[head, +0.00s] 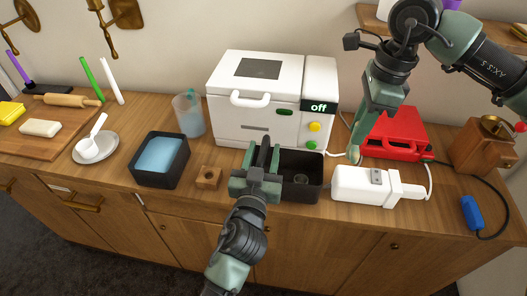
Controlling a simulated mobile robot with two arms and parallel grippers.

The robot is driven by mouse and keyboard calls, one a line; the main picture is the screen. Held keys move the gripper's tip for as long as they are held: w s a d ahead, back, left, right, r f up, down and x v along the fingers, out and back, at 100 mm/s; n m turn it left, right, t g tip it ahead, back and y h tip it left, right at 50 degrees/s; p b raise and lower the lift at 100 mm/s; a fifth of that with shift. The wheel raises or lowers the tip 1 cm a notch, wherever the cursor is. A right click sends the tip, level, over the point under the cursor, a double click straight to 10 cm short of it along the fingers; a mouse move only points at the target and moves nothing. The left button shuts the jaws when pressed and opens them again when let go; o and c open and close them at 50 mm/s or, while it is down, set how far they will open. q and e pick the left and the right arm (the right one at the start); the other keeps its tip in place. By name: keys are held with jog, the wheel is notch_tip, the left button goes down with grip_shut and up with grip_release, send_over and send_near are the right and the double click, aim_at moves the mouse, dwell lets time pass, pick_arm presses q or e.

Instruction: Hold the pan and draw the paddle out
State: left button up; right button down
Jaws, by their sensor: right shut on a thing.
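The dark rectangular pan (314,182) stands on the counter in front of the white bread machine. A small round grey part (300,179) shows on its floor; I cannot tell if it is the paddle or the shaft. My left gripper (263,150) is at the pan's left end, its fingers apart, and hides that end. I cannot tell if it touches the pan. My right gripper (355,153) points down just right of the pan, above the counter. It is shut on a small pale thing at its tips, mostly hidden, which I cannot identify.
The white bread machine (255,125) reads "off". A white mixer-like appliance (355,184) and a red case (398,132) are at right, with a wooden grinder (484,146). A wooden block (208,177), a tub of blue liquid (160,154) and a jug (188,114) are at left.

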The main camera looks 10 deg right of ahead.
pick_arm(q)
jog(key=shift+s, duration=0.1)
jog(key=v, duration=1.1)
jog(key=shift+s, duration=0.35)
jog(key=shift+a, duration=0.15)
